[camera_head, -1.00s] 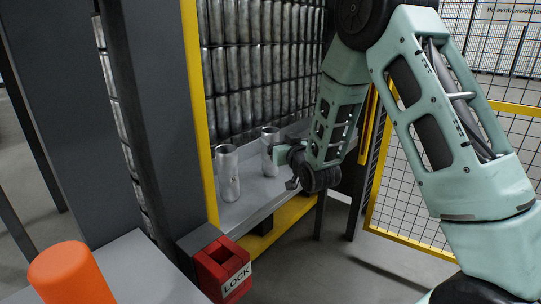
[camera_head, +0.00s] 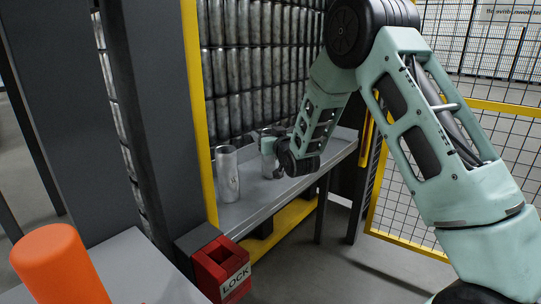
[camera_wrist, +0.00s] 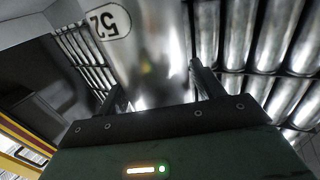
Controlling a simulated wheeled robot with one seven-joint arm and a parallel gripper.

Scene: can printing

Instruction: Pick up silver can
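A silver can (camera_head: 269,168) stands upright on the grey shelf, partly hidden behind my gripper (camera_head: 264,146). In the wrist view a silver can (camera_wrist: 155,50) with a white label reading 52 fills the space between my two fingers (camera_wrist: 160,85). One finger lies on each side of it, very near its walls. I cannot tell whether the fingers touch or grip it. A second silver can (camera_head: 227,175) stands upright on the shelf to the left, apart from my gripper.
The grey shelf (camera_head: 245,208) has bare room at its right end. Stacked silver cans (camera_head: 245,70) form a wall behind it. A yellow-edged dark post (camera_head: 165,110) stands left. A red LOCK box (camera_head: 220,268) and an orange cylinder (camera_head: 58,265) are in front. A mesh fence (camera_head: 440,190) is right.

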